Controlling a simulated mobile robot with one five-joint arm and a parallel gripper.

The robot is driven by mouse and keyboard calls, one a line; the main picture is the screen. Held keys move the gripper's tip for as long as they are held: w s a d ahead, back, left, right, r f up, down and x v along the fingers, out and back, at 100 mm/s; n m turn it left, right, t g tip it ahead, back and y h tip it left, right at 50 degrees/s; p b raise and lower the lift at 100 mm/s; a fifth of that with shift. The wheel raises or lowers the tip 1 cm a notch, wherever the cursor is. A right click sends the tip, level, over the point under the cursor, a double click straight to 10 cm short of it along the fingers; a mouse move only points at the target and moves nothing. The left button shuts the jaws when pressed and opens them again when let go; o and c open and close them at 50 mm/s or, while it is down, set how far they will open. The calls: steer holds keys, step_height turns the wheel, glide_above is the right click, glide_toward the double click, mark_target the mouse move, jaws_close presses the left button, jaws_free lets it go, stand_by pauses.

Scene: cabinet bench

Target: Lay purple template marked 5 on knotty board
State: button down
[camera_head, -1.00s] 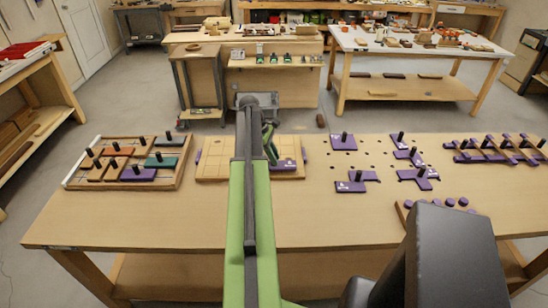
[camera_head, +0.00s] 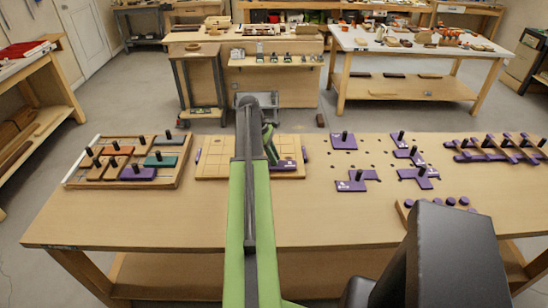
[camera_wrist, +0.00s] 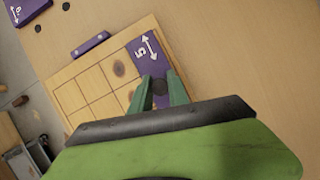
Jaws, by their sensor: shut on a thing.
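The purple template marked 5 (camera_wrist: 147,50) shows in the wrist view over one corner of the knotty board (camera_wrist: 66,99). Its edges run close to the board's edges; I cannot tell whether it rests fully on the wood. My gripper (camera_wrist: 160,91) is shut on the template's dark knob (camera_wrist: 160,87), between the green fingers. In the head view the template (camera_head: 284,165) is at the right part of the board (camera_head: 212,171), partly hidden by my arm. Dark knots show on the board's pale, lined face.
A purple bar (camera_wrist: 91,44) sits along the board's edge. More purple templates (camera_head: 350,186) with black knobs lie to the right. A tray of coloured pieces (camera_head: 110,184) stands at the left. The bench front (camera_head: 150,220) is clear.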

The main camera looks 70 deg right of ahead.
steer(key=shift+f+b, duration=0.35)
steer(key=shift+f, duration=0.1)
steer(key=shift+f, duration=0.2)
stand_by(0.7)
steer(key=c, duration=0.8)
jaws_free()
steer(key=shift+r, duration=0.15)
step_height(320, 180, up, 8)
steer(key=p, duration=0.7)
steer(key=shift+p, duration=0.4)
